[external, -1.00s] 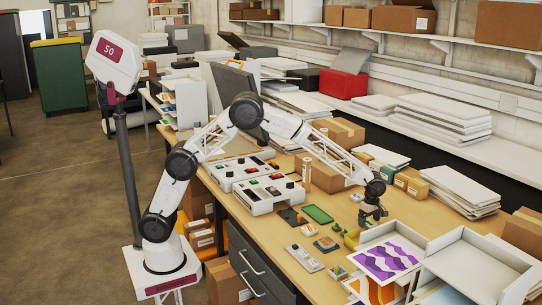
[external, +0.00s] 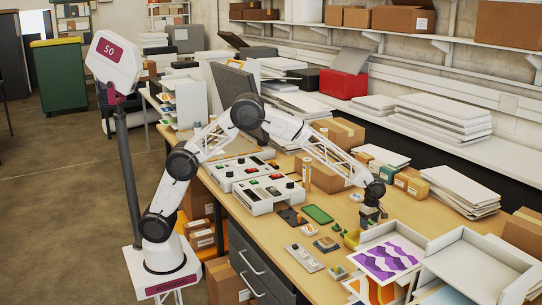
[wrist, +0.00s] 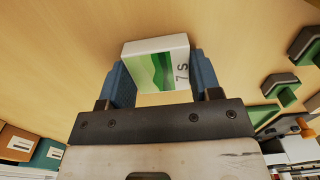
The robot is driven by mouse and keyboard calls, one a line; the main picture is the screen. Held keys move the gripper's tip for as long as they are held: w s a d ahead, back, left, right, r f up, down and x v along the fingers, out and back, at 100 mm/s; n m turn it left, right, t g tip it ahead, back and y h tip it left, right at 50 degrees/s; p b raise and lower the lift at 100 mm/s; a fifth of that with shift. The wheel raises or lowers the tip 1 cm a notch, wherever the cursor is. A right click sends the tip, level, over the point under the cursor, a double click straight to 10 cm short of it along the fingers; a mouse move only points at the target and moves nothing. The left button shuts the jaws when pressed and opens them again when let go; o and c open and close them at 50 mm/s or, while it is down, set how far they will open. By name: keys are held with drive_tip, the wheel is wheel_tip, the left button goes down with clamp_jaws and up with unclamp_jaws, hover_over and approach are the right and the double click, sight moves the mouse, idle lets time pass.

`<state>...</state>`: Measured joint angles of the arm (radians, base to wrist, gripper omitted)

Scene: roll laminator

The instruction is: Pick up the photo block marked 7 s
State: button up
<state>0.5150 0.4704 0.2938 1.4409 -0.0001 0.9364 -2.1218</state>
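The photo block marked 7 s (wrist: 156,64) is white-edged with a green wavy picture, and its "7 s" mark faces the wrist camera. It sits between the two blue fingers of my gripper (wrist: 163,80), which appear to touch it on both sides. In the external view my gripper (external: 372,215) is low over the table, behind the white tray; the block there is too small or hidden to make out clearly.
A white tray with a purple wavy picture (external: 388,259) stands just in front of my gripper. Small blocks and a green plate (external: 317,214) lie to its left. In the wrist view, dark green-lined pieces (wrist: 282,88) lie to the right. Cardboard boxes (external: 411,186) stand behind.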

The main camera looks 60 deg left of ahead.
drive_tip(key=shift+c, duration=0.9)
drive_tip(key=shift+r, duration=0.15)
wheel_tip(320, 180, up, 10)
drive_tip(key=shift+a, duration=0.1)
idle(0.4)
